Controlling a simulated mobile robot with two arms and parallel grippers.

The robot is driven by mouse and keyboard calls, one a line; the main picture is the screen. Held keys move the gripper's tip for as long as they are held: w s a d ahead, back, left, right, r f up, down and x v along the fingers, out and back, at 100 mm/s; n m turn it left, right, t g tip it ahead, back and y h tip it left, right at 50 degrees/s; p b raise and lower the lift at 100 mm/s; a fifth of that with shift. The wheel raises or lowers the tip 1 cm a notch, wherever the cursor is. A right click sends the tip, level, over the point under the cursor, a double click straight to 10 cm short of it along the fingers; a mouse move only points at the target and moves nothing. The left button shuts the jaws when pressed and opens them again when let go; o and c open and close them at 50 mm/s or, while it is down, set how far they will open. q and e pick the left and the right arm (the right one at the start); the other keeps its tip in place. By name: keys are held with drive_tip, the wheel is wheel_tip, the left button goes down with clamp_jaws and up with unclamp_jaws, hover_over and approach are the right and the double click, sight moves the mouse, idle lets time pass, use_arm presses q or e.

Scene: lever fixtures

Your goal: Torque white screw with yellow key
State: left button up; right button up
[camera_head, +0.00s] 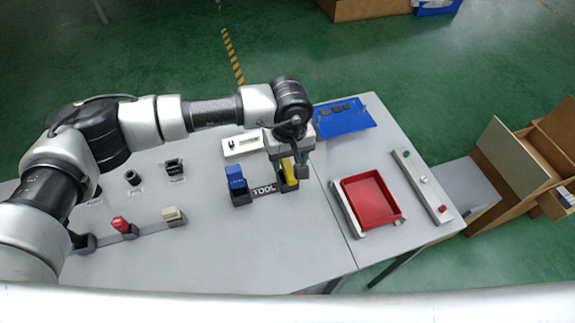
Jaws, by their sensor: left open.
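The yellow key (290,175) stands in the right slot of a dark holder marked TOOL (264,190). My left gripper (288,165) is over that slot, pointing down, with its fingers open at the yellow key's upper part. The gripper partly hides the key, and I cannot tell whether the fingers touch it. A cream-white block-like head, likely the white screw (172,213), sits on a grey fixture strip left of the holder, well apart from the gripper. My right gripper is out of view.
A blue key (236,176) stands in the holder's left slot. A red knob (120,223) shares the strip with the white one. A red tray (372,197) and a button bar (421,186) lie to the right. A blue panel (343,118) lies behind. The table's front middle is clear.

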sight(288, 164)
use_arm(q)
drive_tip(key=shift+f, duration=0.35)
drive_tip(key=f, duration=0.1)
drive_tip(key=f+p, duration=0.2)
drive_tip(key=shift+w+a+f, duration=0.1)
drive_tip(key=shift+w+f, duration=0.15)
drive_tip(key=shift+f, duration=0.65)
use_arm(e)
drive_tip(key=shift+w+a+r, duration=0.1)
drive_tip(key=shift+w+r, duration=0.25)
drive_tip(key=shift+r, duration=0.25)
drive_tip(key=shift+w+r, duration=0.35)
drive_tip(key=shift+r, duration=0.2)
use_arm(q)
drive_tip(key=shift+c, duration=1.1)
clamp_jaws()
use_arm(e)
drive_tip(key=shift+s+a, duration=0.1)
use_arm(q)
drive_tip(key=shift+r, duration=0.15)
